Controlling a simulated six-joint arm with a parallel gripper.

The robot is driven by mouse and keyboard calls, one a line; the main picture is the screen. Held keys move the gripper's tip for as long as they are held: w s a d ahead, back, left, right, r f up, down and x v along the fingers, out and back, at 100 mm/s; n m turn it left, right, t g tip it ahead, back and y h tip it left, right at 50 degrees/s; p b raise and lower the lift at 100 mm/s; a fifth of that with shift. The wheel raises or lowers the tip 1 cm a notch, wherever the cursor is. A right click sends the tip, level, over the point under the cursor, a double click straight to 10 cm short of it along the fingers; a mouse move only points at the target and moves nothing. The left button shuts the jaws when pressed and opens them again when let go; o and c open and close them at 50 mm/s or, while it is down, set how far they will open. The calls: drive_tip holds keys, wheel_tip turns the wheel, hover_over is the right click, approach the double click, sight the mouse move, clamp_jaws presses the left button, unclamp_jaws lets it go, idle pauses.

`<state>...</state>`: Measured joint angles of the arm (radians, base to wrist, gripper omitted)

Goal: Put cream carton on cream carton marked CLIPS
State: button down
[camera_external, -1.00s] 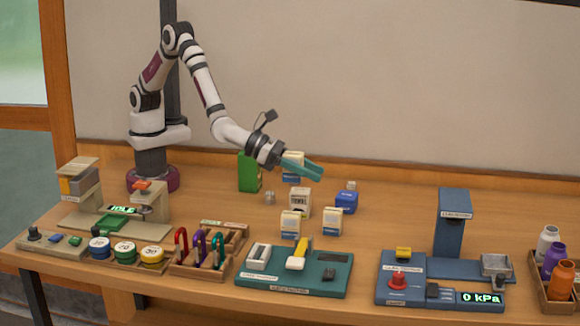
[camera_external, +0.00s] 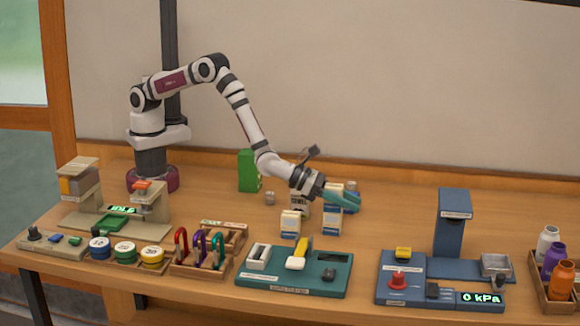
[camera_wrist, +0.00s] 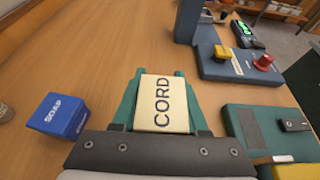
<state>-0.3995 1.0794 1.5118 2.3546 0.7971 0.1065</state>
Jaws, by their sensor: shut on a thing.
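My gripper (camera_external: 345,201) is shut on a cream carton (camera_external: 334,189), whose top reads CORD in the wrist view (camera_wrist: 163,103). Two cream cartons with blue lower parts stand upright on the table. One (camera_external: 332,222) is under my gripper and the held carton; the other (camera_external: 290,223) is to its left. I cannot read which is marked CLIPS. The gripper hides the gap between the held carton and the one below, so I cannot tell whether they touch. The carton below is hidden in the wrist view.
A blue SOAP box (camera_wrist: 58,116) is left of my gripper in the wrist view. A TOWEL carton (camera_external: 299,204) stands close, partly behind my arm. A green box (camera_external: 249,170) is farther back. A teal station (camera_external: 255,283) and a blue station (camera_external: 415,268) lie in front.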

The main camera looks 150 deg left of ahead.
drive_tip(key=shift+c, duration=2.2)
unclamp_jaws()
drive_tip(key=shift+f, duration=0.1)
drive_tip(key=v, duration=1.2)
drive_tip(key=s+r+n+g+y, duration=0.3)
drive_tip(key=s+r+n+g, duration=0.3)
drive_tip(key=s+r+n, duration=0.65)
drive_tip(key=s+d+r+n+g+h, duration=0.1)
drive_tip(key=s+d+n+g+h, duration=0.2)
drive_tip(key=s, duration=0.5)
drive_tip(key=s+d+n+g+h, duration=0.1)
drive_tip(key=s+d+n+h, duration=0.15)
drive_tip(key=s+d, duration=0.45)
drive_tip(key=s+d+f+n+h, duration=0.2)
drive_tip(key=s+d+h, duration=0.3)
drive_tip(key=s+d, duration=0.3)
drive_tip(key=d+n, duration=0.1)
drive_tip(key=d, duration=0.2)
drive_tip(key=shift+f, duration=0.3)
